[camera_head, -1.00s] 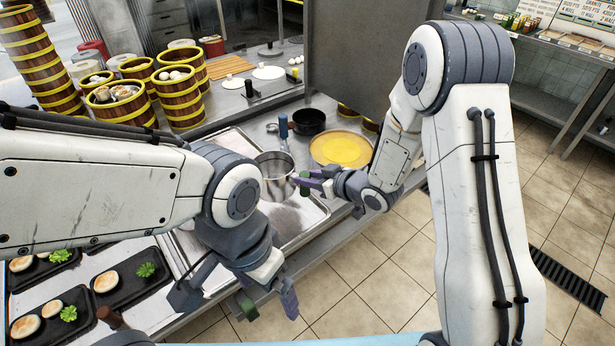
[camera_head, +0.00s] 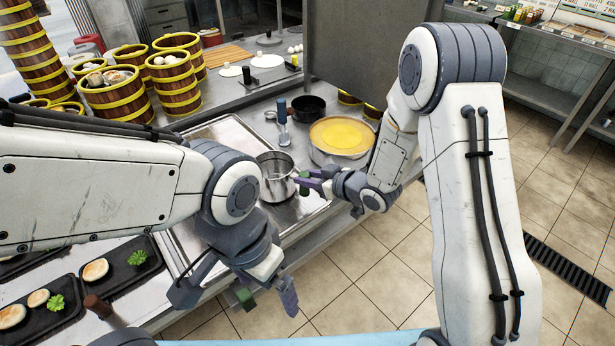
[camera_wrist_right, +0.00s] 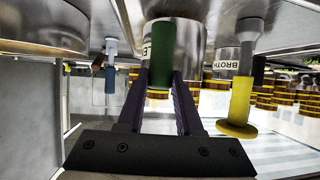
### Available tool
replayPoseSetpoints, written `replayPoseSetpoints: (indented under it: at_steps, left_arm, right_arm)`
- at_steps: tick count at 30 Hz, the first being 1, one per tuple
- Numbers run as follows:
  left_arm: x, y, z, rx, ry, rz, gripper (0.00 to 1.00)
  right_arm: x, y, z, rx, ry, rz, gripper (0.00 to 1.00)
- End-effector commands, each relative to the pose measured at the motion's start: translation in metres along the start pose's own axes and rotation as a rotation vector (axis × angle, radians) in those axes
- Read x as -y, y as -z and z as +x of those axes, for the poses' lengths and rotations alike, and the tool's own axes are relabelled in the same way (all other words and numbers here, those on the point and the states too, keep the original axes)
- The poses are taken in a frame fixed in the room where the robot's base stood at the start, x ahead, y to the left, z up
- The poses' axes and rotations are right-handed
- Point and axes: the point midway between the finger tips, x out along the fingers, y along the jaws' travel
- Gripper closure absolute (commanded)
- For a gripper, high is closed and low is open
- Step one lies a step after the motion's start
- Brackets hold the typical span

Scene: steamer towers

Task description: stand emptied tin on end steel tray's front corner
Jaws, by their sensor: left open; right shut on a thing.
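The steel tin (camera_head: 274,170) is in the head view, upright, over the right part of the steel tray (camera_head: 232,132). Its inside looks empty of contents. My right gripper (camera_head: 303,180) is shut on its green handle, at the tin's right side. In the right wrist view, the green handle (camera_wrist_right: 159,84) sits between my purple fingers, with the labelled steel tin wall (camera_wrist_right: 180,45) behind. I cannot tell whether the tin's base touches the tray. My left gripper (camera_head: 265,297) is open and empty, past the tray's front edge.
A wide pot of yellow liquid (camera_head: 343,136), a dark pan (camera_head: 308,106) and a blue-handled tool (camera_head: 283,122) stand behind the tin. Black trays with food (camera_head: 120,265) lie at left. Bamboo steamers (camera_head: 178,75) stand at the back left. Tray surface beside the tin is bare.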

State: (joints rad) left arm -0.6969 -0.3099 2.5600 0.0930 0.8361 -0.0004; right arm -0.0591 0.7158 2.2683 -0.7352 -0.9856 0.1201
Motion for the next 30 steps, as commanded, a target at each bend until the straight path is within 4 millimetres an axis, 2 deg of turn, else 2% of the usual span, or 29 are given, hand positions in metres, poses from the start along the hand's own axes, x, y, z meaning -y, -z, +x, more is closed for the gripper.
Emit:
replayPoseSetpoints:
  at_steps: [25, 26, 27, 28, 30]
  left_arm:
    - [0.0006, -0.0004, 0.0085, 0.0, 0.0, 0.0, 0.0]
    - [0.0005, -0.0004, 0.0078, 0.0, 0.0, 0.0, 0.0]
    - [0.0005, -0.0004, 0.0076, 0.0, 0.0, 0.0, 0.0]
    - [0.0006, -0.0004, 0.0076, 0.0, 0.0, 0.0, 0.0]
    - [0.0006, -0.0004, 0.0076, 0.0, 0.0, 0.0, 0.0]
  right_arm:
    - [-0.0005, -0.0069, 0.0046, -0.006, -0.001, -0.001, 1.0]
    - [-0.0005, -0.0062, 0.0042, -0.006, -0.001, -0.001, 0.54]
    - [-0.0005, -0.0062, 0.0041, -0.005, -0.001, -0.001, 0.39]
    - [-0.0004, -0.0064, 0.0041, -0.005, -0.001, -0.001, 0.31]
    - [-0.0003, -0.0068, 0.0041, -0.004, 0.0, -0.001, 0.31]
